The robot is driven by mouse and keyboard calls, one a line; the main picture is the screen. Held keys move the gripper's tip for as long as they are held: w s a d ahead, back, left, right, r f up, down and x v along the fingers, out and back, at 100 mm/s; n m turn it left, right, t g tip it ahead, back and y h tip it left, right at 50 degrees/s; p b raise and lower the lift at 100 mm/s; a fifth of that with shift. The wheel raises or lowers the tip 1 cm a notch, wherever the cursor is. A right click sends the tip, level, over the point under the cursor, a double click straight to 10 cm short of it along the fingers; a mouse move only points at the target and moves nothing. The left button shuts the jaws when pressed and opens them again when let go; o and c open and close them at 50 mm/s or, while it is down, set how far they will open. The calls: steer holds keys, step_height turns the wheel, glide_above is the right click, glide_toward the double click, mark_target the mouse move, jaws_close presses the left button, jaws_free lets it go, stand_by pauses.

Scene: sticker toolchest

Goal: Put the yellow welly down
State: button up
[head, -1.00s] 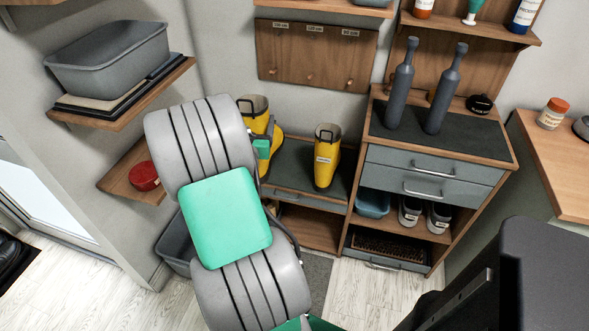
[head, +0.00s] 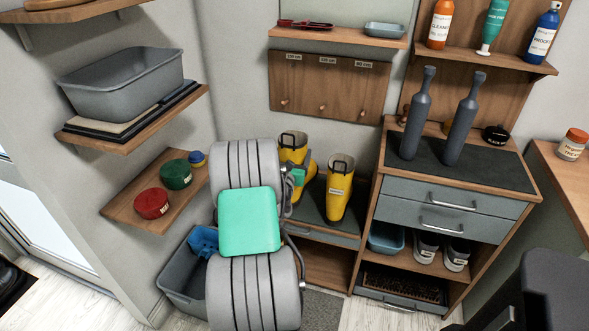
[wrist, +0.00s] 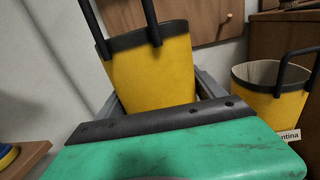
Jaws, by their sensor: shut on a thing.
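A yellow welly (head: 292,154) with a dark rim and handles is in my gripper (head: 297,178), at the left of the low bench. In the wrist view the same welly (wrist: 155,75) stands between the fingers of my gripper (wrist: 158,92), which is shut on it. My arm hides its lower part in the head view, so I cannot tell whether its sole touches the bench. A second yellow welly (head: 338,203) with a white label stands upright on the bench's dark mat (head: 312,208), just right of the held one. It also shows in the wrist view (wrist: 268,105).
A wooden peg board (head: 330,88) hangs on the wall behind the wellies. A drawer chest (head: 448,190) with two grey bottle shapes stands to the right. A shelf (head: 130,208) with red and green tins is at the left, above a grey bin (head: 180,278).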

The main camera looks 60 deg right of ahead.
steer(key=d+f, duration=0.1)
steer(key=w+d+f+b, duration=0.1)
steer(key=d+f, duration=0.1)
steer(key=w+d+f, duration=0.1)
steer(key=f, duration=0.1)
steer(key=shift+d+f+b, duration=0.25)
steer(key=shift+b, duration=0.05)
steer(key=f+b, duration=0.1)
steer(key=f, duration=0.2)
steer(key=shift+d+f, duration=0.2)
steer(key=o, duration=2.1)
steer(key=shift+f, duration=0.15)
steer(key=shift+c, duration=0.2)
